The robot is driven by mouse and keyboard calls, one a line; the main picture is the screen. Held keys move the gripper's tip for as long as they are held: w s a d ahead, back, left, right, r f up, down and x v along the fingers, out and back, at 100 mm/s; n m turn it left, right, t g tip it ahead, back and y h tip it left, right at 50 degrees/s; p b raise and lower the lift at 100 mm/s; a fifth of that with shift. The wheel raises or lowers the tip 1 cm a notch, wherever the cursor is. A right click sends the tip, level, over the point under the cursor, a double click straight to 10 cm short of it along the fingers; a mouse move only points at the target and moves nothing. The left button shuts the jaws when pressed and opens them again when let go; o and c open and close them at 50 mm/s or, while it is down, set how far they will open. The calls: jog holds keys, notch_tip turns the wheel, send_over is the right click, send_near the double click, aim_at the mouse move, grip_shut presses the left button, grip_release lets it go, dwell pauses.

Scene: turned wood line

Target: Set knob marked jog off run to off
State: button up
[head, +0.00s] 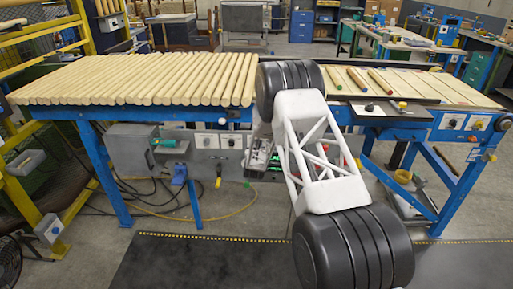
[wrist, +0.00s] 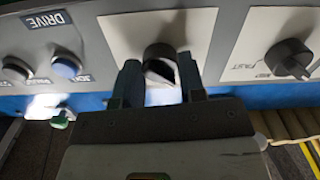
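In the wrist view a dark rotary knob (wrist: 161,55) sits on a white plate (wrist: 119,36) on the grey control panel. Its top face shows a pale patch. The two dark fingers of my gripper (wrist: 161,80) stand on either side of the knob, close to its sides. I cannot tell whether they touch it. No jog, off or run lettering is readable around this knob, so its setting cannot be told; the fingers cover part of the plate. In the head view my arm hides this knob.
Right of the knob is another black knob (wrist: 288,58), its plate lettered FAST. In the head view wooden rods (head: 140,78) cover the bench above the panel.

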jog(key=shift+c, duration=0.9)
jog(key=shift+m, duration=0.4)
jog(key=m, duration=0.8)
jog(key=o, duration=0.9)
jog(key=shift+s, duration=0.2)
